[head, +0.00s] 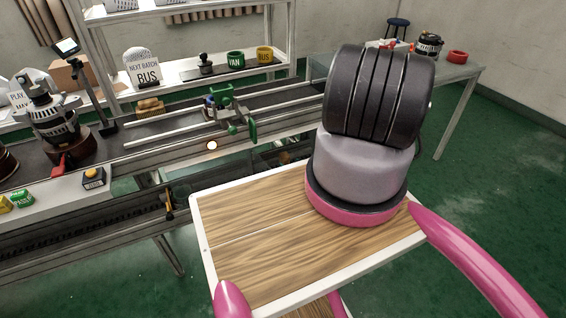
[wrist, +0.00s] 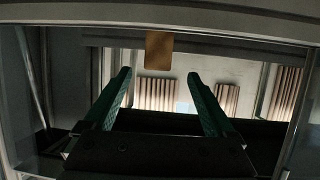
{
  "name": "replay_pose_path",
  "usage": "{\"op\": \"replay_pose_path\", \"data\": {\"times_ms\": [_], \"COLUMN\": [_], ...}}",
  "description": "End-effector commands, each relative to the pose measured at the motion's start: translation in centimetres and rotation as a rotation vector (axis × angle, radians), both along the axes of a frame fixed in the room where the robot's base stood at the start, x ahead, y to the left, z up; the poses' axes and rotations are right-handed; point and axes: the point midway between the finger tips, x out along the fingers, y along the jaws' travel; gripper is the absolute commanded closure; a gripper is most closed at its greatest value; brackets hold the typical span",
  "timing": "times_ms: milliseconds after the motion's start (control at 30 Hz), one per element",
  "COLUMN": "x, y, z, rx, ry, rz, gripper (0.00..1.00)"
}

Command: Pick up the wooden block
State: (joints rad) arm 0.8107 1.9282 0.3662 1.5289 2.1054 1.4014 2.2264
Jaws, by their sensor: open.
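My gripper (wrist: 160,78) shows in the wrist view with its two dark green fingers apart and nothing between them. A brown, wood-coloured rectangular piece (wrist: 159,50) is beyond the fingertips, at the upper middle of that view. It looks like a block, but I cannot tell for certain that it is the wooden block, nor how far off it is. A small tan, brush-like piece (head: 150,107) lies at the conveyor's far side.
A conveyor (head: 180,127) crosses the head view, with a green fixture (head: 229,110) on it. A black-and-silver machine part (head: 50,113) stands at left. Behind is a white shelf (head: 190,78) with green and yellow cups. A side table (head: 458,72) stands back right, with open green floor nearby.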

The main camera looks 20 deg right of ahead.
Motion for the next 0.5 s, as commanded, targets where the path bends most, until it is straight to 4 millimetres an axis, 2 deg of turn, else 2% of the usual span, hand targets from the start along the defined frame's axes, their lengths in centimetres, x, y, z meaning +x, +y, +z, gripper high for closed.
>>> {"op": "replay_pose_path", "data": {"times_ms": [100,367,500], "x": [1.9,4.0,6.1], "y": [0.0,-0.2,-0.5], "z": [-0.7,-1.5,-1.8], "rx": [-0.002,-0.002,-0.004], "ry": [-0.002,-0.001,-0.002], "rz": [0.002,0.003,0.005], "gripper": [0.1,0.1,0.1]}}
